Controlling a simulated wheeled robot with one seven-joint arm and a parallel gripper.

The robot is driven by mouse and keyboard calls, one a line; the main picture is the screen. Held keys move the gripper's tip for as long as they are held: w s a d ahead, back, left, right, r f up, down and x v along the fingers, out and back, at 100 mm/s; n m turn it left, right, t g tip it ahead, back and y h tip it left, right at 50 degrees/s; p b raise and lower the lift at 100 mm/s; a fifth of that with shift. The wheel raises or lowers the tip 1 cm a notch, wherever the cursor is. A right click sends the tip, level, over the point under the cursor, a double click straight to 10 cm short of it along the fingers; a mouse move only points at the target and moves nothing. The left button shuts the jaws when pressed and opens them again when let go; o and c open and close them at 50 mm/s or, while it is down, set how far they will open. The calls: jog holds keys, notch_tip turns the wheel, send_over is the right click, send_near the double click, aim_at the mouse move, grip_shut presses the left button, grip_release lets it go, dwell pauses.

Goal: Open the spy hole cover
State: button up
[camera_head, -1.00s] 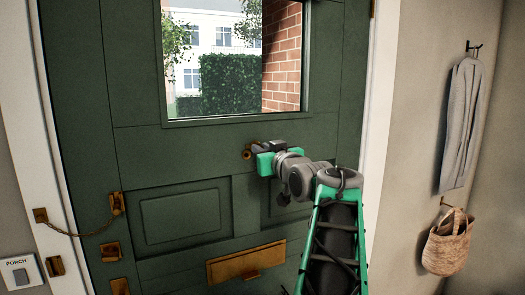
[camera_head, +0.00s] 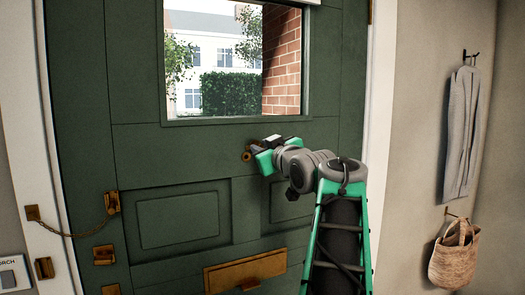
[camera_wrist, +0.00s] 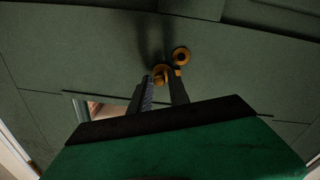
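The brass spy hole fitting (camera_head: 247,155) is on the green door, below the window. In the wrist view it shows as a round brass piece (camera_wrist: 181,56) beside a second rounded brass piece (camera_wrist: 160,73), which looks like the cover. My gripper (camera_head: 256,151) is at the fitting, tilted in the head view. In the wrist view its two dark fingers (camera_wrist: 162,80) stand apart with the second brass piece between or just beyond their tips. Whether they touch it cannot be told. The fingertips partly hide the fitting.
A brass letter plate (camera_head: 245,270) is lower on the green door (camera_head: 140,160). A door chain (camera_head: 75,232) and latch are at the left. A grey garment (camera_head: 461,130) and a woven basket (camera_head: 454,255) hang on the right wall.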

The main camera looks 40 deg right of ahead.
jog(key=shift+o, duration=1.4)
jog(key=b+v, duration=0.2)
jog(key=v, duration=0.5)
jog(key=shift+s, duration=0.4)
jog(key=shift+a, duration=0.15)
